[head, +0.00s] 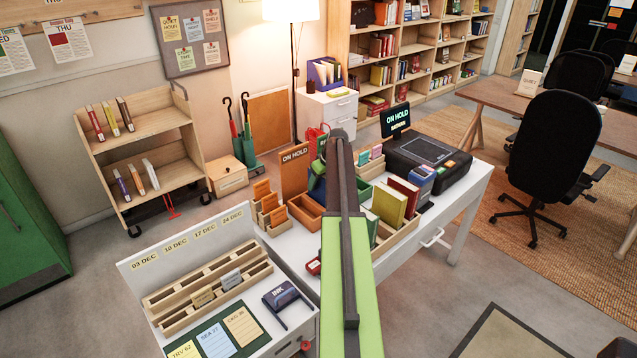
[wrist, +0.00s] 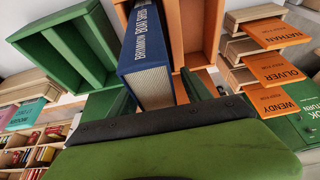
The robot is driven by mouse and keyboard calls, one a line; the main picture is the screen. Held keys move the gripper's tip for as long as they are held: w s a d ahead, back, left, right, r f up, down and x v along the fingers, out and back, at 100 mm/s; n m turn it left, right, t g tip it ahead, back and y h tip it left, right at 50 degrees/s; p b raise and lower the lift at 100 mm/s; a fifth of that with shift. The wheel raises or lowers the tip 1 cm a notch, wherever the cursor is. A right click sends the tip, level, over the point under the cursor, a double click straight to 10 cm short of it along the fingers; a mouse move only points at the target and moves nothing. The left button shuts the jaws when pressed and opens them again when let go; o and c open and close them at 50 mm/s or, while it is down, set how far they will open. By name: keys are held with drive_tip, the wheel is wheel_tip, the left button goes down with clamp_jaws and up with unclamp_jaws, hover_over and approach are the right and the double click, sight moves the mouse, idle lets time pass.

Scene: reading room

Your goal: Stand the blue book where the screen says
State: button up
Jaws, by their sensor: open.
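The screen (head: 395,117) on the white desk reads ON HOLD in large letters, with a smaller line under it that I cannot read surely. An orange ON HOLD panel (head: 295,172) stands behind an orange compartment box (head: 306,210). The blue book (wrist: 143,50) shows in the wrist view, its spine with white lettering and pale page edges towards me. It is at the orange box (wrist: 203,30), whose walls show on both sides. My gripper (wrist: 153,92) is open, its fingers on either side of the book's near end. My arm hides most of this in the head view.
A green box (wrist: 72,45) stands beside the orange one. Orange cards (wrist: 275,68) reading NATHAN, OLIVER and WENDY stand in wooden holders. A wooden rack of books (head: 400,230) and a black machine (head: 425,150) are to the right. A date rack (head: 205,290) is at front left.

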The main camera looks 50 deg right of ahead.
drive_tip(key=d+p+v, duration=0.1)
drive_tip(key=p+v, duration=1.5)
drive_tip(key=v, duration=0.1)
drive_tip(key=shift+s+a+r, duration=0.15)
drive_tip(key=shift+a+r, duration=0.05)
drive_tip(key=shift+a, duration=0.2)
